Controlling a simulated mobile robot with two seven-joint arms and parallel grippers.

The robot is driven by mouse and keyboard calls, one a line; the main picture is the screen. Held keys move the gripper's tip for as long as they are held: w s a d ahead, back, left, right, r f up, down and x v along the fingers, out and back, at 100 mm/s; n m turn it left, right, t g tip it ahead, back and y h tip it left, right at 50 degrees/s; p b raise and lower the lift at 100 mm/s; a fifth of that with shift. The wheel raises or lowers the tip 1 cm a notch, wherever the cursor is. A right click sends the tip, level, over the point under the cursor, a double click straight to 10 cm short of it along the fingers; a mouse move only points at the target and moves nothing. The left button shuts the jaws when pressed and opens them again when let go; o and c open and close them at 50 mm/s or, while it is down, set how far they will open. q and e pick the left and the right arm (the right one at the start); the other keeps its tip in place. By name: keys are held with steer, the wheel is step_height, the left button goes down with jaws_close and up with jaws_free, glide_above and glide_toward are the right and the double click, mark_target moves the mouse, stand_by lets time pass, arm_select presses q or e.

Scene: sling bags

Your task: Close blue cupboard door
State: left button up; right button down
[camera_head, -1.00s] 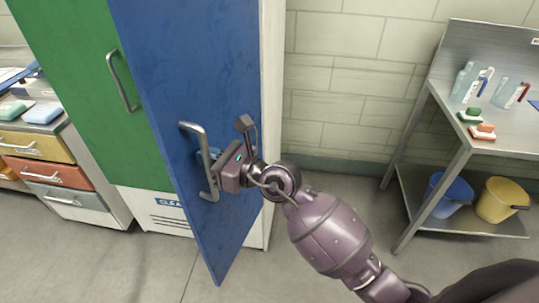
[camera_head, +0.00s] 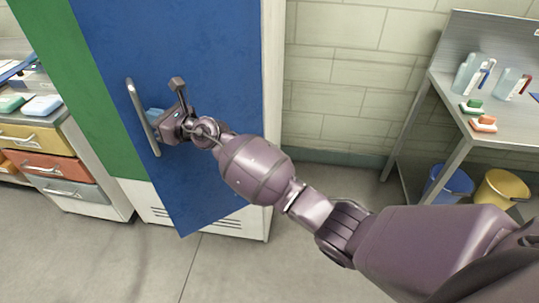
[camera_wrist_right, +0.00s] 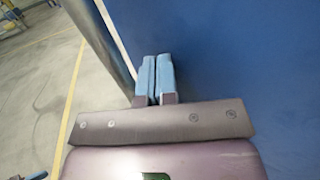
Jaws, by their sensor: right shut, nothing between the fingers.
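The blue cupboard door (camera_head: 205,60) stands ajar in the head view, its lower corner sticking out in front of the white cupboard base. Its long metal handle (camera_head: 143,118) is on the door's left side. My right gripper (camera_head: 155,114) is at the door beside the handle, on the handle's right. In the right wrist view the two blue fingertips (camera_wrist_right: 154,75) are together with nothing between them, close to the blue door surface (camera_wrist_right: 235,60). The handle (camera_wrist_right: 103,38) runs just left of the fingers there. Whether the fingers touch the door I cannot tell. My left gripper is out of view.
A green door (camera_head: 55,65) is left of the blue one. A drawer unit (camera_head: 45,140) stands at far left. At right is a metal table (camera_head: 455,115) with bottles and sponges, and blue (camera_head: 452,184) and yellow (camera_head: 500,190) buckets below. The floor in front is clear.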

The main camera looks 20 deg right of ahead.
steer(key=shift+m+t+h, duration=0.8)
steer(key=shift+t+h, duration=0.1)
steer(key=shift+w+a+f+b, duration=0.1)
steer(key=shift+w+a+b, duration=0.25)
steer(key=shift+w, duration=0.75)
steer(key=shift+w+a+r+b, duration=0.15)
steer(key=shift+w+b, duration=0.25)
steer(key=shift+w, duration=0.7)
steer(key=shift+w+a+f+b, duration=0.15)
steer(key=shift+w+a+b, duration=0.2)
steer(key=shift+w, duration=0.75)
arm_select(q)
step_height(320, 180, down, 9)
steer(key=b, duration=0.7)
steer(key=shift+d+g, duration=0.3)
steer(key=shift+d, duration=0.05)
arm_select(e)
steer(key=w+d+m+t+h, duration=0.2)
steer(key=w+h, duration=0.2)
steer(key=w, duration=1.1)
steer(key=shift+w+d+r+m+t, duration=0.2)
steer(key=shift+w+d+m+t, duration=0.1)
steer(key=shift+w+m, duration=0.1)
